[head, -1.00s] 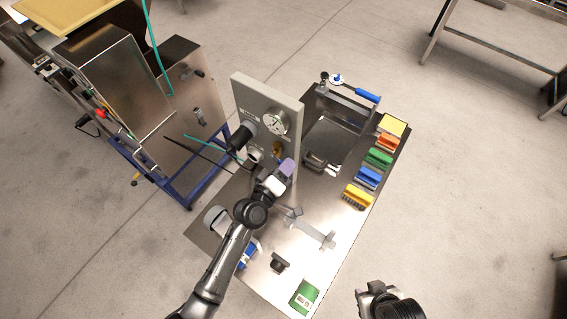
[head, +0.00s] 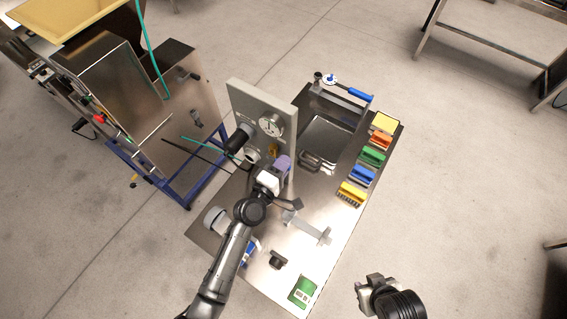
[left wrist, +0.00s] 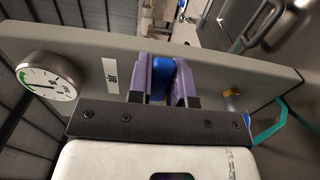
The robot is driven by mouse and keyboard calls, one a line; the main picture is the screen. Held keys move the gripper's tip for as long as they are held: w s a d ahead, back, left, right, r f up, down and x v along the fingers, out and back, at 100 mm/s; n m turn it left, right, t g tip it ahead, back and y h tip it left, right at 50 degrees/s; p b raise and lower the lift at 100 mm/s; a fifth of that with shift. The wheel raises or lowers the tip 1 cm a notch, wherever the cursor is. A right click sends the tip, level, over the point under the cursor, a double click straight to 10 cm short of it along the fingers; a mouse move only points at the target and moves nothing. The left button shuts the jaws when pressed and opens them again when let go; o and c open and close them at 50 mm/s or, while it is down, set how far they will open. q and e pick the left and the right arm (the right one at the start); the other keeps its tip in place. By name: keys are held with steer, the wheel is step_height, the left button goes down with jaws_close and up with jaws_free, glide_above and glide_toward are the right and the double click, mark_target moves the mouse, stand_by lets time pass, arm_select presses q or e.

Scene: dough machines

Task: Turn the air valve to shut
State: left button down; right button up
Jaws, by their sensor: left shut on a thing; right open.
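The air panel is a grey upright board (head: 262,100) on the metal table, with a round pressure gauge (head: 271,124) on its face. In the left wrist view the gauge (left wrist: 47,76) is at the left, beside a white label (left wrist: 111,75) reading "air". The blue valve handle (left wrist: 157,78) sits between the purple fingers of my left gripper (left wrist: 160,80), which is shut on it. In the head view my left gripper (head: 276,172) is at the panel's lower front and hides the handle. My right gripper (head: 371,287) is open and empty, off the table's right front.
Brushes stand along the table's right edge, among them a blue brush (head: 363,177) and a yellow brush (head: 351,193). A green box (head: 302,291) lies at the front corner. A steel machine (head: 105,80) on a blue frame stands at the left, with a green hose (left wrist: 270,128) near the panel.

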stand_by(0.3)
arm_select(q)
steer(key=c, duration=1)
jaws_free()
steer(key=shift+c, duration=0.2)
steer(key=v, duration=1.3)
steer(key=shift+s+a, duration=0.25)
steer(key=shift+s, duration=0.1)
